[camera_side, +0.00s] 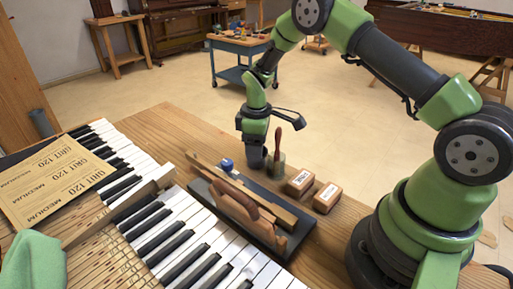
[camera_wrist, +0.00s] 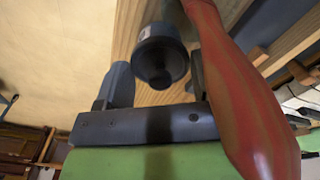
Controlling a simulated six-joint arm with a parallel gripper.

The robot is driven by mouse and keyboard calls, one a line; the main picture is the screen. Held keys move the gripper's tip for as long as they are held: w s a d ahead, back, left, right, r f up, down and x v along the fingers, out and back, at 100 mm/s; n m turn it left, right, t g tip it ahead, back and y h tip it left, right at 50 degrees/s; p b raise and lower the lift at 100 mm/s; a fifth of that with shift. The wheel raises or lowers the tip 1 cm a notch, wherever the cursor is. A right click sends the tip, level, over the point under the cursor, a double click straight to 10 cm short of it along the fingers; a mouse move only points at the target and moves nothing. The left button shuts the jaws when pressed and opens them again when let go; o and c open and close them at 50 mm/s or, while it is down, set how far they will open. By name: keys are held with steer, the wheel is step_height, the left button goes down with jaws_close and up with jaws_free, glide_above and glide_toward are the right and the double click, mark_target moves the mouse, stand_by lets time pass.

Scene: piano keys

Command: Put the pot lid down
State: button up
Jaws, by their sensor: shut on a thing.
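My gripper (camera_side: 257,150) is low over the far edge of the wooden bench, pointing down. In the wrist view its fingers (camera_wrist: 157,82) stand on either side of a dark round lid with a small knob (camera_wrist: 160,58), and they are shut on it. A small grey-green pot (camera_side: 277,166) stands just right of the gripper in the side view. A brush with a reddish-brown handle (camera_side: 278,142) stands upright at the pot; the handle also looms large in the wrist view (camera_wrist: 240,90). The lid's underside is hidden, and I cannot tell whether it touches anything below.
Two small wooden blocks with white labels (camera_side: 300,181) (camera_side: 327,196) lie right of the pot. A dark tray (camera_side: 219,205) with wooden tools and a blue-topped item (camera_side: 226,165) lies before it. Piano keys (camera_side: 165,232), sandpaper (camera_side: 50,180) and a green cloth (camera_side: 33,265) are at left.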

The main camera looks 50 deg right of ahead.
step_height(320, 180, up, 9)
steer(key=shift+w+r, duration=0.1)
steer(key=shift+w, duration=0.05)
steer(key=shift+w+r, duration=0.1)
steer(key=shift+w, duration=0.2)
glide_toward(238, 153)
steer(key=shift+n, duration=0.3)
step_height(238, 153, down, 7)
steer(key=shift+f, duration=0.1)
steer(key=shift+f, duration=0.15)
steer(key=o, duration=0.9)
